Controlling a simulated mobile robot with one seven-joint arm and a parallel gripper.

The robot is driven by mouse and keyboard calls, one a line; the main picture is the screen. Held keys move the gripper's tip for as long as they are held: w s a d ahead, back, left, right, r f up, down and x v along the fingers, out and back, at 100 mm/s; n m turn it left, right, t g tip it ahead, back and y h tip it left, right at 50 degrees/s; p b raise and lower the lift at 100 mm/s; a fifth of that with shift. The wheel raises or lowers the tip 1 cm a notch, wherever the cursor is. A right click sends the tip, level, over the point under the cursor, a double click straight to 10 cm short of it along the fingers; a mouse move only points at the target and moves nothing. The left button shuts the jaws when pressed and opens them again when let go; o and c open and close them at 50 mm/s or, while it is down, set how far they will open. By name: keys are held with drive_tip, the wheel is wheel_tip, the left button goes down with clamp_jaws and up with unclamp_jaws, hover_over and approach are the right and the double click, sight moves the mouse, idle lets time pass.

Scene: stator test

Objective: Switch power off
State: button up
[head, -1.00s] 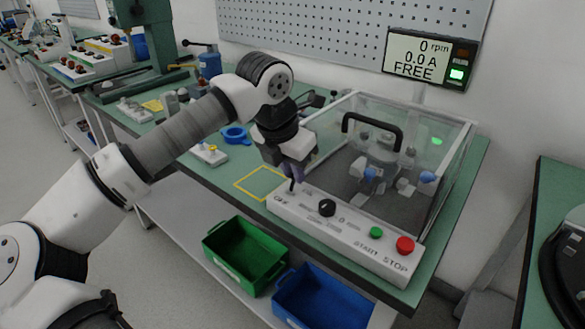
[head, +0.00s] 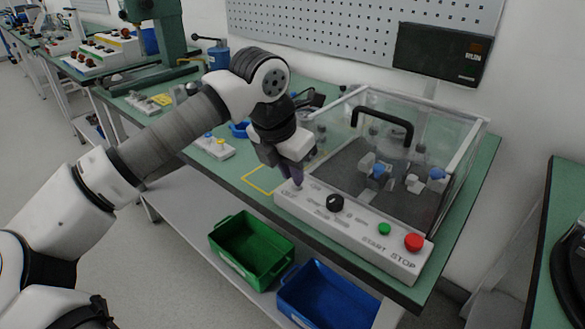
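The white control panel (head: 352,232) lies along the front of the clear test enclosure on the green bench. It carries a black knob (head: 335,203), a green START button (head: 384,229) and a red STOP button (head: 413,242). My gripper (head: 297,184) points down at the panel's left end, by the printed OFF label. Its fingertips are close to the panel surface; I cannot tell whether they touch it. The power switch lever there is hidden or too small to make out. The wall display (head: 441,52) is dark, with no readings or lit lamp.
The clear enclosure (head: 440,118) with a black handle (head: 384,122) stands behind the panel. A yellow outlined square (head: 262,180) on the bench is empty. A green bin (head: 252,248) and a blue bin (head: 325,298) sit below the front edge.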

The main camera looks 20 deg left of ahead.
drive_tip(key=shift+o, duration=1.3)
drive_tip(key=p+v, duration=0.3)
drive_tip(key=v, duration=0.3)
